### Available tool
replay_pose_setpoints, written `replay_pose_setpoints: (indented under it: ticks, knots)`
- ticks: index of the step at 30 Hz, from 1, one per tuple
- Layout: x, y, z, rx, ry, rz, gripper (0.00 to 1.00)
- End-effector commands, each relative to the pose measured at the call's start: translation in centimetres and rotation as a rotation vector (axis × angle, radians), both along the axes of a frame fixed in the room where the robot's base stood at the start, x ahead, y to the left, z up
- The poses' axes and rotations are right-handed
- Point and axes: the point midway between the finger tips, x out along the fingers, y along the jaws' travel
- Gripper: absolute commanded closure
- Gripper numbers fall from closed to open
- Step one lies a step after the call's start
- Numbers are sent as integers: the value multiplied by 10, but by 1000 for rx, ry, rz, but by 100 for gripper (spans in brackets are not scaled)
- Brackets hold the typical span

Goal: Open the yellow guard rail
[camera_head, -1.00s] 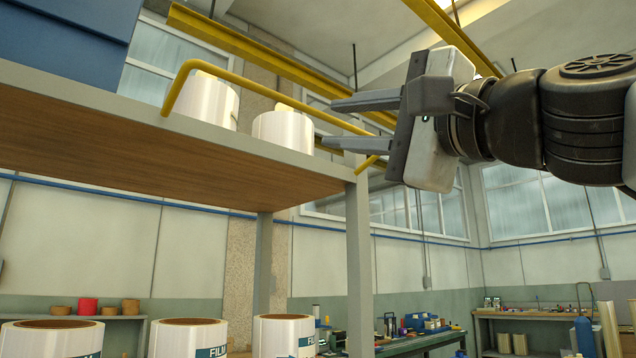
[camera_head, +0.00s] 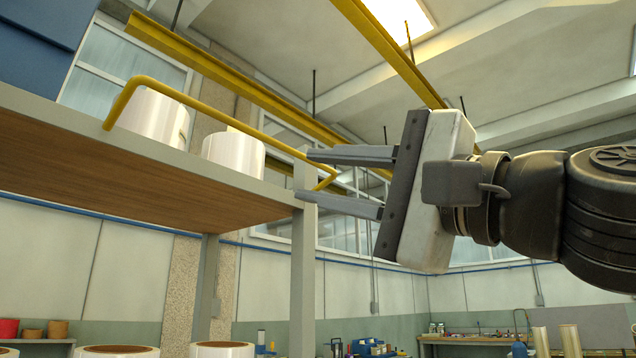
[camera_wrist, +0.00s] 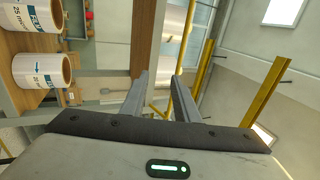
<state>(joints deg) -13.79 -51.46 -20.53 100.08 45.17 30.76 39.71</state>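The yellow guard rail (camera_head: 215,112) is a bent bar along the front edge of the upper shelf. Its right end bends down beside the shelf's corner post. My gripper (camera_head: 303,176) is open at that end, one finger above the other, with the rail's right bend showing between the fingers. In the wrist view, my gripper (camera_wrist: 158,76) has its two fingers apart, and a yellow bar (camera_wrist: 187,38) runs down toward the gap between them. I cannot tell whether either finger touches the rail.
The upper shelf (camera_head: 60,150) holds white rolls (camera_head: 233,153) behind the rail and a blue box (camera_head: 45,40) at left. The grey post (camera_head: 303,270) stands just below my fingertips. Yellow ceiling beams (camera_head: 390,50) pass overhead. More film rolls (camera_wrist: 42,70) sit lower down.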

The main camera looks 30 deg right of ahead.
Motion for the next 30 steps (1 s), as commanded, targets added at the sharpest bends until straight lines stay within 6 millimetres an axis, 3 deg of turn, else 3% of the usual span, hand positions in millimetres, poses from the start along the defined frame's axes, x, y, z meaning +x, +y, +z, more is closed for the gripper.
replay_pose_setpoints:
  ticks: [20,23,30]
  knots:
    - [-9,-3,-6,0,-1,0,72]
    - [-21,-7,-10,2,-3,-3,72]
    - [-71,-23,-28,1,-5,-4,72]
